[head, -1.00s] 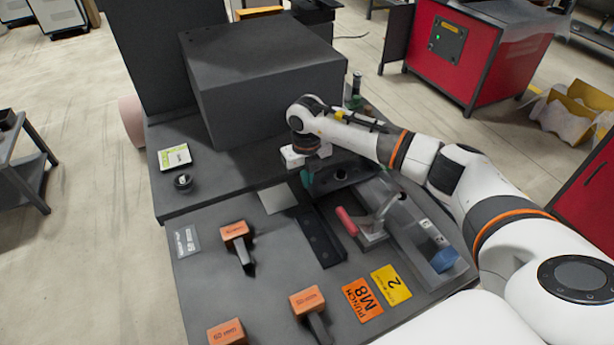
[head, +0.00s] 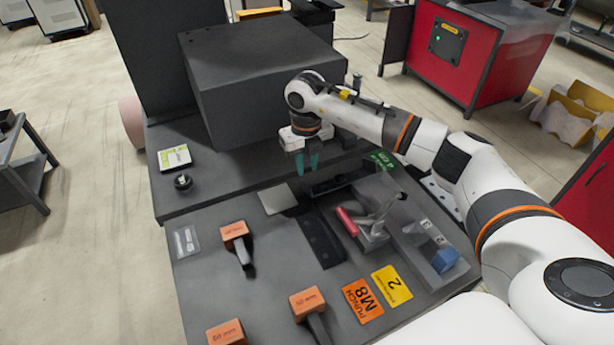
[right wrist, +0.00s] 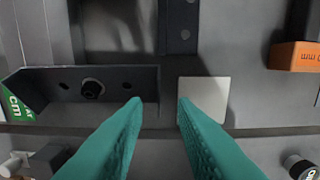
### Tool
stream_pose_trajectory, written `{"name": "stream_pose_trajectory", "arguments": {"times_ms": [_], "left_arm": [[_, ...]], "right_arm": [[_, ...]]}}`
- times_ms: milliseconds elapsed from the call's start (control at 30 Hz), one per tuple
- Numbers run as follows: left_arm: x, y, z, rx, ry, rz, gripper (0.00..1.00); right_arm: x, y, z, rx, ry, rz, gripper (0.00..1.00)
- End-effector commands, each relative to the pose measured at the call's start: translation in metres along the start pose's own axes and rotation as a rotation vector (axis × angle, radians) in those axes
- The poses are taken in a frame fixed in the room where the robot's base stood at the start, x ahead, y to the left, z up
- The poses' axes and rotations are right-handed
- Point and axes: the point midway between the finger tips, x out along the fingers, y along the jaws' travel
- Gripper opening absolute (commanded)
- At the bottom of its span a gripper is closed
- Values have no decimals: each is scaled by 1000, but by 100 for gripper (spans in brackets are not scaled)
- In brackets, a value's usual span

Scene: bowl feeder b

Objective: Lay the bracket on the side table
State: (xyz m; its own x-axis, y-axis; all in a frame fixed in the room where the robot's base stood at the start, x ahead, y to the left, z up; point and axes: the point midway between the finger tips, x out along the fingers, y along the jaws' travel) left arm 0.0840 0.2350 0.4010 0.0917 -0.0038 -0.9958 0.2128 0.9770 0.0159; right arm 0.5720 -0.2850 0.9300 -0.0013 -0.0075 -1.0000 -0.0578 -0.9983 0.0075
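The dark bracket (head: 335,183), a strip with holes, lies on the bench just right of a pale square plate (head: 278,199). In the right wrist view the bracket (right wrist: 120,84) shows a round dark stud at one of its holes. My right gripper (head: 307,172) points down beside the bracket's left end in the head view. Its teal fingers (right wrist: 158,104) are apart with nothing gripped between them; one fingertip overlaps the bracket's end in the wrist picture. Whether it touches cannot be told. A grey side table (head: 12,165) stands at the far left. My left gripper is not in view.
A large grey box (head: 262,75) stands behind the gripper. A toggle clamp with red handle (head: 347,221), a dark holed plate (head: 322,241), a clear bin with a blue block (head: 444,260) and several orange-headed tools (head: 233,231) occupy the front. A red cabinet (head: 480,50) stands at right.

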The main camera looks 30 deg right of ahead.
Motion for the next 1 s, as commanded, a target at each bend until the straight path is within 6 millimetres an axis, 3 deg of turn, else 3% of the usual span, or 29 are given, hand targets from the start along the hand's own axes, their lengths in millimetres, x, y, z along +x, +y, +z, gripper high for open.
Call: {"name": "stream_pose_trajectory", "arguments": {"times_ms": [200,400,1000], "left_arm": [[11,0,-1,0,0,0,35],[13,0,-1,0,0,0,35],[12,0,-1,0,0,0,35]], "right_arm": [[-46,0,-1,0,4,0,25],[-69,0,0,0,1,0,25],[-74,0,0,0,-1,1,25]]}}
